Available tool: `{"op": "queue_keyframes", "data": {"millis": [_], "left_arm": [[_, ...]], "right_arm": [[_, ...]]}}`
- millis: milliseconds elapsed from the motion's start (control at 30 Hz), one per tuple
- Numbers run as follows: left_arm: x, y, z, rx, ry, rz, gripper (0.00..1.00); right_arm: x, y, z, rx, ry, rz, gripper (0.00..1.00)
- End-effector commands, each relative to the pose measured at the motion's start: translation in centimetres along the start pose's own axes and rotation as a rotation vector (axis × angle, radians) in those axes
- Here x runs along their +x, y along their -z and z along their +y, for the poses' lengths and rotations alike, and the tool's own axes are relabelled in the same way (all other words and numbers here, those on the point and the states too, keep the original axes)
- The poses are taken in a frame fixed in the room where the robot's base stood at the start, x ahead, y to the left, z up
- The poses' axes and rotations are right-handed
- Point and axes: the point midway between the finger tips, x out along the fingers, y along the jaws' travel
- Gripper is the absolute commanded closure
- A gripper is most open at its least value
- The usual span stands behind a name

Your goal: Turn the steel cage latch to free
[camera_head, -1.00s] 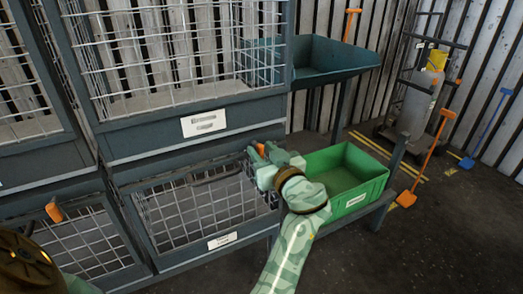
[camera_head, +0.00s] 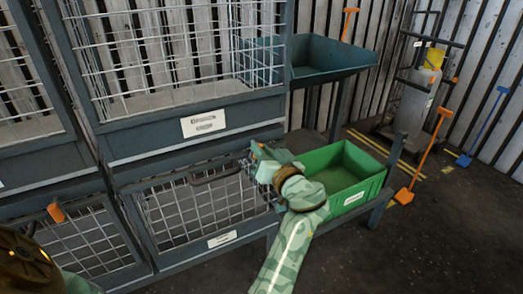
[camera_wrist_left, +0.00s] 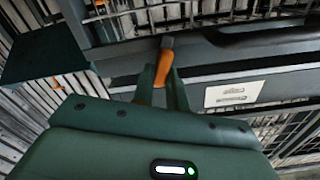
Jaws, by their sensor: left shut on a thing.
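The steel cage (camera_head: 185,215) is the lower middle mesh-fronted bay, with a white label on its bottom rail. My left gripper (camera_head: 256,154) is at the upper right corner of this cage, beside the green bin. In the left wrist view, my left gripper (camera_wrist_left: 164,85) is shut on the orange-handled latch (camera_wrist_left: 160,75). The orange grip lies between the fingers, and its grey end shows above them. My right gripper is not in view.
A green bin (camera_head: 374,190) stands on a low shelf right of the gripper. A second orange latch (camera_head: 56,213) is on the lower left cage. A blue-grey tray (camera_head: 335,57) is behind. Orange (camera_head: 425,160) and blue shovels lean at the right; floor in front is clear.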

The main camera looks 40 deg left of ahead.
Motion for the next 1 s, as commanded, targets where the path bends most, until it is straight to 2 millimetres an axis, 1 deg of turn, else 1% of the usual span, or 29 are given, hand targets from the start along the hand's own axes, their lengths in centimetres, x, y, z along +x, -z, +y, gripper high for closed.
{"op": "queue_keyframes", "data": {"millis": [267,500,1000], "left_arm": [[0.0,0.3,0.0,0.261,-0.001,0.003,1.0],[0.0,0.4,0.1,0.488,-0.001,0.003,1.0],[-0.1,0.3,0.2,0.94,-0.002,0.005,1.0]], "right_arm": [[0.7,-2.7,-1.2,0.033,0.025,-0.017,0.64],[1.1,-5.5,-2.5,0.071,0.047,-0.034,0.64],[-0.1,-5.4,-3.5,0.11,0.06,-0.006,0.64]]}}
